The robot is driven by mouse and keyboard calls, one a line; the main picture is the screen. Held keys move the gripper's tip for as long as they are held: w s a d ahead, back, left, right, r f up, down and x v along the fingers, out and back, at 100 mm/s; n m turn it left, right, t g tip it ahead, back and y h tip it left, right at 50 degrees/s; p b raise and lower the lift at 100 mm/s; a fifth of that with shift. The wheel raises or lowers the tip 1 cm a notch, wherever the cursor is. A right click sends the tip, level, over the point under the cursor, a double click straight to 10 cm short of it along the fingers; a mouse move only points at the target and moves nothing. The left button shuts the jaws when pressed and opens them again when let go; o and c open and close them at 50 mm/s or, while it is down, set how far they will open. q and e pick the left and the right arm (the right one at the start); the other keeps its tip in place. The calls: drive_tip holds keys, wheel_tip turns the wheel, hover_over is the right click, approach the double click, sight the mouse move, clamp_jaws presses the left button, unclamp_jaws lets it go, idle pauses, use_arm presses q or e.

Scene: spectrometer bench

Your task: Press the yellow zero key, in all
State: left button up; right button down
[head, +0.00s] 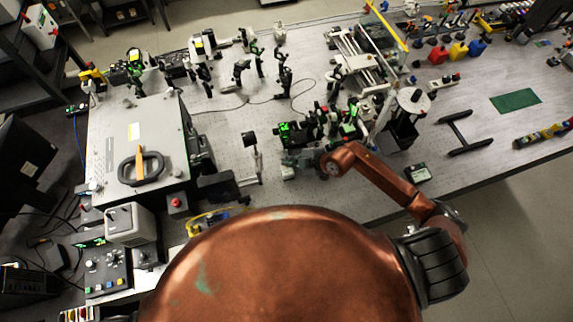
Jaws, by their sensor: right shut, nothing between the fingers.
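A dark control box (106,268) with knobs and a row of small coloured keys stands at the lower left. Another row of small coloured keys (76,314), red and yellow among them, is cut by the bottom edge. The keys are too small to tell which one is the yellow zero key. My copper right arm reaches over the bench from the right. My right gripper (302,159) is at its far end, shut and empty, among dark optical parts that make its fingers hard to pick out. It is well to the right of both key rows. My left gripper is out of view.
A large grey instrument box (137,150) with a black handle stands left, a red button (176,202) near its front corner. Optical mounts (285,78) stand mid-bench. A black H-shaped frame (463,133) and green mat (515,100) lie right. My copper body covers the lower middle.

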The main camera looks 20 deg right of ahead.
drive_tip(key=shift+f, duration=0.2)
drive_tip(key=shift+f, duration=0.2)
drive_tip(key=shift+f, duration=0.45)
idle(0.9)
drive_tip(key=shift+r, duration=0.1)
drive_tip(key=shift+r+p, duration=0.8)
drive_tip(key=shift+p, duration=0.5)
wheel_tip(320, 180, up, 5)
drive_tip(key=p, duration=0.6)
